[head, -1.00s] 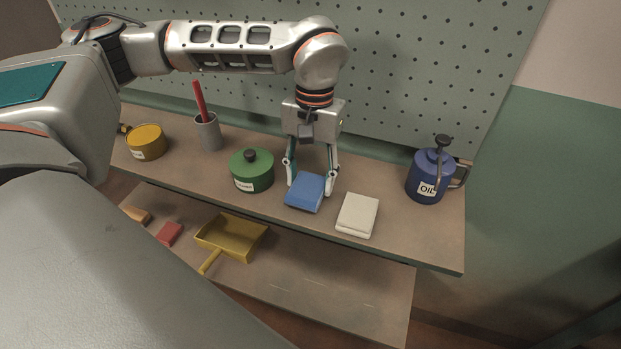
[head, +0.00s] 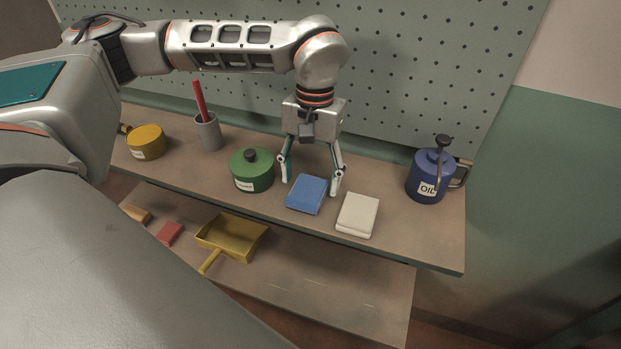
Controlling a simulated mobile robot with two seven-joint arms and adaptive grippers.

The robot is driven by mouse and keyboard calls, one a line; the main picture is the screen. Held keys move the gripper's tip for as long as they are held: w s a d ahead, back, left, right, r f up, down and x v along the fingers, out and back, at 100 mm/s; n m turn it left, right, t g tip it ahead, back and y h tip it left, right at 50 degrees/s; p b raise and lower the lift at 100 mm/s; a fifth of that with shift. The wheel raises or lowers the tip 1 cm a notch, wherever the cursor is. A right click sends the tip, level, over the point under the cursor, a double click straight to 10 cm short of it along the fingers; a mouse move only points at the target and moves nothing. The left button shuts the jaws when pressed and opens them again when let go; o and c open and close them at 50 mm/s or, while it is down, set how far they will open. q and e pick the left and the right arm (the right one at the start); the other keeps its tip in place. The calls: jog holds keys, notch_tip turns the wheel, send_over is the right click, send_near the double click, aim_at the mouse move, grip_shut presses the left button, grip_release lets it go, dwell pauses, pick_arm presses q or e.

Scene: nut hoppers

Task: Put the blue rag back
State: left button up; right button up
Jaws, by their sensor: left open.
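The blue rag (head: 307,194), a folded flat block, lies on the upper shelf (head: 420,238) between the green lidded pot and a white folded cloth. My left gripper (head: 311,187) is above and around the rag, fingers pointing down. Its fingers are spread, one at the rag's left side and one at its right, with a gap visible at the left. It is open. My right gripper does not show.
The green pot (head: 251,172) stands close on the left, the white cloth (head: 357,215) close on the right. A blue oil can (head: 427,178) stands further right. A grey cup (head: 207,132) and a yellow pot (head: 146,142) stand left. A yellow dustpan (head: 232,237) lies on the lower shelf. A pegboard (head: 420,70) rises behind.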

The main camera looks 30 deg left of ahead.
aim_at(313, 179)
pick_arm(q)
notch_tip(313, 179, up, 11)
jog(key=w, duration=0.1)
jog(key=shift+a+r+p, duration=0.15)
jog(key=shift+p, duration=0.2)
jog(key=shift+w, duration=0.1)
